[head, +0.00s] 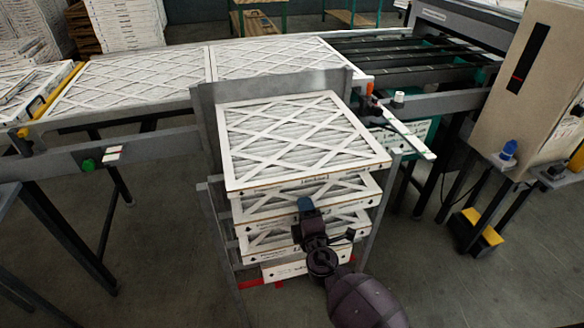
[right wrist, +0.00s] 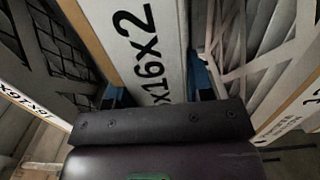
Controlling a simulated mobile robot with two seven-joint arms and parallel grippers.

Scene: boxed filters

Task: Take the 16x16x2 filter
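White cardboard-framed filters with diamond lattice lie stacked in a grey rack. The top filter (head: 300,140) lies flat and fully visible. Below it are a second filter (head: 348,195) and lower ones, partly hidden. My right gripper (head: 306,208) is at the front of the stack, at the lower filters. In the right wrist view, a white filter edge printed "x16x2" (right wrist: 140,45) lies between the gripper's two blue fingers (right wrist: 157,88), one close along each side. Whether both fingers press on it cannot be told. The start of the label is hidden. My left gripper is not in view.
A long conveyor table (head: 155,75) with more filters runs behind the rack. A beige machine cabinet (head: 535,80) stands at the right. A black-and-yellow pedal (head: 475,230) is on the floor there. Open floor lies left and right of the rack.

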